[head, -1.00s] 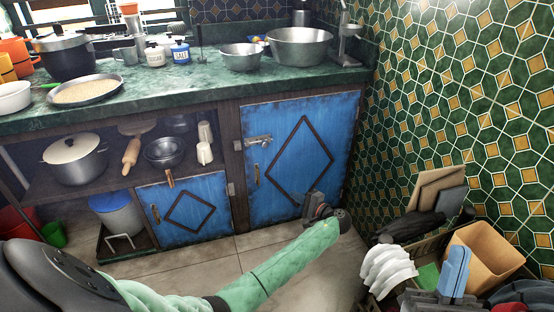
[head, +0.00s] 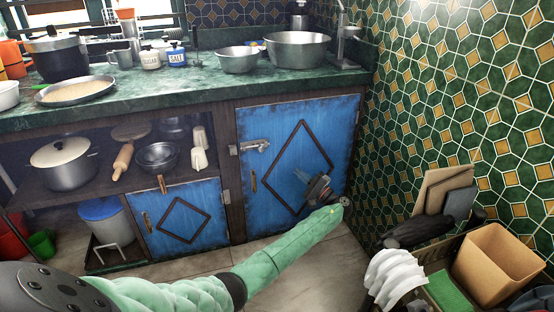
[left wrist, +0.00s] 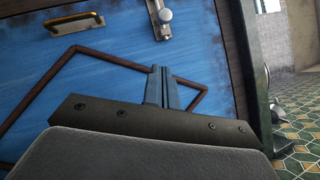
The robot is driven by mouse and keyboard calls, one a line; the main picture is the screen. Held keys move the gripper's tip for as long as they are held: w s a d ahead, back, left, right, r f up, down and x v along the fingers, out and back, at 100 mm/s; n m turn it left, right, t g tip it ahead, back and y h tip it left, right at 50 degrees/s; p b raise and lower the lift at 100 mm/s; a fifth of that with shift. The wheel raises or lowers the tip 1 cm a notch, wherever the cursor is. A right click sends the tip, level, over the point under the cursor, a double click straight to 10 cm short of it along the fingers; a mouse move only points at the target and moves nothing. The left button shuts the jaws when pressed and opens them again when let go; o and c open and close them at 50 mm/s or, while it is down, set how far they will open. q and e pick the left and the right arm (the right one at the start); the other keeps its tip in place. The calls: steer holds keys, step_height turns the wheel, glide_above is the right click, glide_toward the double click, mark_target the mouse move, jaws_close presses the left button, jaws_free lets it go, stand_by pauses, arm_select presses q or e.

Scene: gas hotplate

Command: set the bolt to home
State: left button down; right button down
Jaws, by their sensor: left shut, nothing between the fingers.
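The metal bolt (head: 254,146) is mounted at the upper left of the tall blue cabinet door (head: 330,125), across the wooden post beside it. In the left wrist view the bolt (left wrist: 161,18) shows at the top edge with its round knob, partly cut off. My left gripper (head: 318,187) is in front of the lower right part of this door, below and right of the bolt and apart from it. Its fingers (left wrist: 163,88) are together and empty in the left wrist view. My right gripper is not in view.
A bar handle (head: 254,181) is below the bolt on the door. A smaller blue door (head: 182,218) is to the left, under open shelves. The green counter (head: 190,88) holds pots and bowls. A crate with a tan bin (head: 497,262) stands at the lower right by the tiled wall.

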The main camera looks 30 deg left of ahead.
mark_target(252, 147)
arm_select(q)
steer(key=s+b+x, duration=0.2)
steer(key=x, duration=1.1)
steer(key=shift+s+r, duration=0.4)
steer(key=s+a+p, duration=0.2)
steer(key=s, duration=0.1)
steer(key=shift+a+r, duration=0.1)
steer(key=shift+a, duration=0.2)
